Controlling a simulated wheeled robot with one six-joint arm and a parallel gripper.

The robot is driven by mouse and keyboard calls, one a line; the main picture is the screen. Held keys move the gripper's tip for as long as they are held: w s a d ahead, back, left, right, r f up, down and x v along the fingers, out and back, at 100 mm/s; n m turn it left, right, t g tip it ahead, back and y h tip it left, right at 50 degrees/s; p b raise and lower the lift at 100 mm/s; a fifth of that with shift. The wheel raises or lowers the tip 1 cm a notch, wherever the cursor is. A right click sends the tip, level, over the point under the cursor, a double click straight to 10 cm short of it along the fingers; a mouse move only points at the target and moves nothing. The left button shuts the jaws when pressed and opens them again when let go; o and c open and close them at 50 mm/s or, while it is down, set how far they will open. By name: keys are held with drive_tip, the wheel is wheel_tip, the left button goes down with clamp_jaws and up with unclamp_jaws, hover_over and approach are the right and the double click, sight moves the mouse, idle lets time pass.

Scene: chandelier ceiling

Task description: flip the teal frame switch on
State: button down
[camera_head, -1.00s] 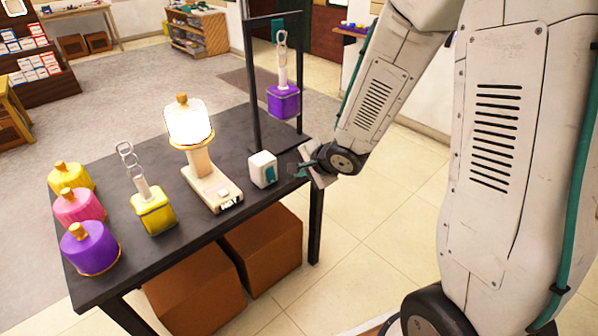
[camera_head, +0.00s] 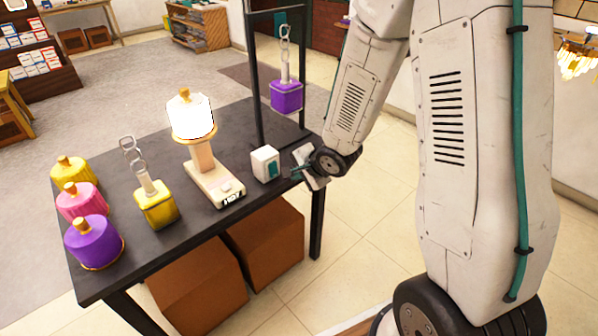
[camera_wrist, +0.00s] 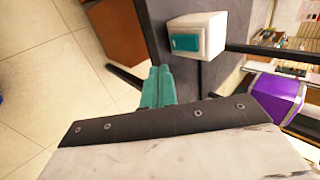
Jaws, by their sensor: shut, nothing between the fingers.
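The teal frame switch is a small white box with a teal rocker on its front face (camera_head: 266,164). It stands on the dark table near its right edge, beside the tall black frame (camera_head: 256,75). In the wrist view the switch (camera_wrist: 205,36) is upper centre, its teal rocker facing my gripper. My gripper (camera_head: 297,172) is just right of the switch, apart from it. In the wrist view its teal fingers (camera_wrist: 158,85) are together and empty, below and left of the rocker. Whether the rocker is on or off I cannot tell.
A lit lamp (camera_head: 203,160) stands left of the switch. A purple block (camera_head: 286,96) hangs by a chain in the frame. A yellow block (camera_head: 157,206) and yellow, pink and purple (camera_head: 92,240) domed pieces stand further left. Brown boxes (camera_head: 265,240) sit below the table.

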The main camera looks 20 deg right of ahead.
sight(275, 176)
drive_tip(key=w+f, duration=0.1)
drive_tip(key=w, duration=0.1)
drive_tip(key=w+a+f, duration=0.1)
drive_tip(key=w+f, duration=0.1)
drive_tip(key=w, duration=0.1)
drive_tip(key=w+a+f, duration=0.1)
drive_tip(key=w, duration=0.1)
drive_tip(key=shift+w+a+f, duration=0.2)
drive_tip(key=shift+a+f, duration=0.05)
drive_tip(key=shift+f, duration=0.15)
